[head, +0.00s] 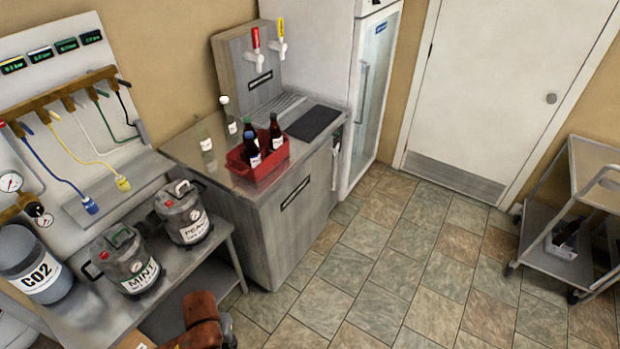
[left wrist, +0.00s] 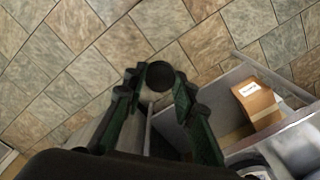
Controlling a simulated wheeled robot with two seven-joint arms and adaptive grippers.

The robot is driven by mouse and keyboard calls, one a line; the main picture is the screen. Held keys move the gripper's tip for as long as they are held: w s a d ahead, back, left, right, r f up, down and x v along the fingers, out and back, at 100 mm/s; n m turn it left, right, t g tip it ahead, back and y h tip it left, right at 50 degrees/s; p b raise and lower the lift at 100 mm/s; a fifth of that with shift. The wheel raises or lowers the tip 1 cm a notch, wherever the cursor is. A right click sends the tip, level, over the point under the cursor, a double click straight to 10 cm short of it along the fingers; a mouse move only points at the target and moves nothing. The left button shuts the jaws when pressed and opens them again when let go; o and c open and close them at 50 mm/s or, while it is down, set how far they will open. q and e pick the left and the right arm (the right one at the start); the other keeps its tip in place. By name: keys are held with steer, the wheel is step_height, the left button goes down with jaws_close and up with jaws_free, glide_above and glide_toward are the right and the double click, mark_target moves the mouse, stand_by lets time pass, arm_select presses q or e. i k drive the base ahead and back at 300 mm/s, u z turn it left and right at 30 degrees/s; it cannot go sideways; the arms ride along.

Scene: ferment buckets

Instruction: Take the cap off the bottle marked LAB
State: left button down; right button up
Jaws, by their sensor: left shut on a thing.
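In the left wrist view my left gripper (left wrist: 158,82) is shut on a dark round thing (left wrist: 160,74) between its fingertips. I cannot tell from this view whether it is a cap. In the head view several dark bottles (head: 275,132) stand upright in a red crate (head: 246,171) on the counter. One has a blue top (head: 250,136). Two clear bottles stand left of the crate, a nearer one (head: 205,136) and one with a white top (head: 228,116). Their labels are too small to read, so I cannot tell which is LAB.
The metal counter (head: 190,157) has a dark mat (head: 314,123) and taps behind. A bench at left holds kegs marked MINT (head: 128,262) and PEA-something (head: 184,215), and a CO2 cylinder (head: 32,262). A cart (head: 550,262) stands at right. The tiled floor between is clear. A cardboard box (left wrist: 257,105) shows in the wrist view.

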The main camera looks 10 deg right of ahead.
mark_target(202, 136)
steer(key=z, duration=0.9)
steer(key=i, duration=0.95)
steer(key=z, duration=0.75)
steer(key=i, duration=1.35)
steer(key=u, duration=1.1)
steer(key=i, duration=0.85)
steer(key=u, duration=0.9)
